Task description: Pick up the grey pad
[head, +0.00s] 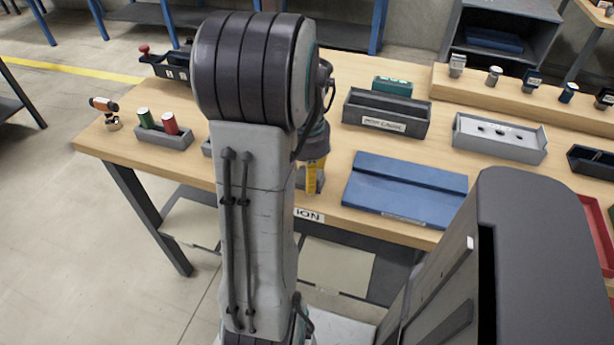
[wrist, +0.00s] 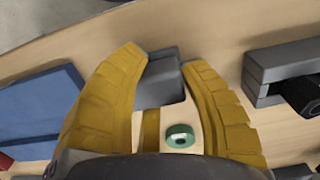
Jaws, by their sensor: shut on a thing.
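My gripper (wrist: 160,62) has two yellow fingers, and the grey pad (wrist: 167,82) sits between their tips in the wrist view. The fingers are shut on it. In the head view my gripper (head: 312,178) is low over the front part of the wooden bench, and only a yellow finger shows. My arm hides most of the area around it, and the pad cannot be made out clearly there. Whether the pad touches the bench cannot be told.
A blue tray (head: 405,190) lies right of my gripper. A grey holder (head: 165,137) with green and red spools stands left. A dark bin (head: 387,112) and a light grey tray (head: 498,140) stand farther back. A green ring (wrist: 180,136) shows between the fingers, nearer the palm.

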